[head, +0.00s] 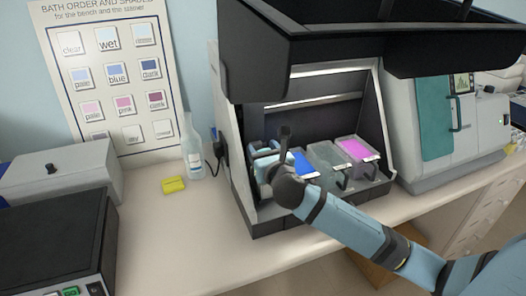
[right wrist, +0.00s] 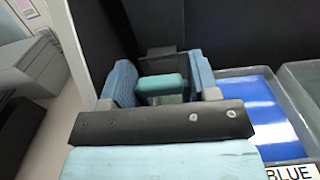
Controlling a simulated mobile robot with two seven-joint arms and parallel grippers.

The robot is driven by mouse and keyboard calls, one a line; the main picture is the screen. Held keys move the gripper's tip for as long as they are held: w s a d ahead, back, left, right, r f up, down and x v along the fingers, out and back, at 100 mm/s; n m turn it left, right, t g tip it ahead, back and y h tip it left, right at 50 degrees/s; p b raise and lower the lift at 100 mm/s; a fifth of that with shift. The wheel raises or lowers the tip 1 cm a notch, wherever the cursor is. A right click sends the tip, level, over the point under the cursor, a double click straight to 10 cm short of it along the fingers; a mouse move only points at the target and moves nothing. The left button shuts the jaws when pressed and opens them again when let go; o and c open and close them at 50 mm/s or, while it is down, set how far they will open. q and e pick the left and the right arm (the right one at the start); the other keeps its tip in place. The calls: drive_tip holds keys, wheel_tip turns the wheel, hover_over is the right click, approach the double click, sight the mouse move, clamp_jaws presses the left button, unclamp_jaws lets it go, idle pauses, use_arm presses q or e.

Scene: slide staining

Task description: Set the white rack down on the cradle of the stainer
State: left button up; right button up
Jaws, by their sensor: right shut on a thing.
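My right gripper (head: 264,148) is inside the open stainer (head: 240,190), over the left end of its row of baths. In the right wrist view, the gripper's two blue fingers (right wrist: 162,86) are closed on a teal block, which looks like the grip of the rack (right wrist: 162,84). The rack's white body is hidden under the gripper, so I cannot tell whether it touches anything below. A dark piece (right wrist: 162,52) stands just beyond the fingers; I cannot tell whether it is the cradle. My left gripper is not in view.
A blue bath (head: 302,164) is right beside the gripper, with a clear bath (head: 330,157) and a magenta bath (head: 357,149) further right. The stainer's raised dark lid (head: 330,45) hangs above. A bottle (head: 193,150) and yellow block (head: 173,184) stand left on the bench.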

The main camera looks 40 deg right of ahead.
drive_tip(key=shift+f, duration=0.1)
drive_tip(key=o, duration=1.3)
drive_tip(key=shift+c, duration=0.2)
drive_tip(key=shift+s+a, duration=0.1)
drive_tip(key=shift+s, duration=0.15)
drive_tip(key=v, duration=1.1)
drive_tip(key=shift+s+r+b, duration=0.2)
drive_tip(key=shift+s+b, duration=0.05)
drive_tip(key=shift+b, duration=0.2)
drive_tip(key=shift+a, duration=0.1)
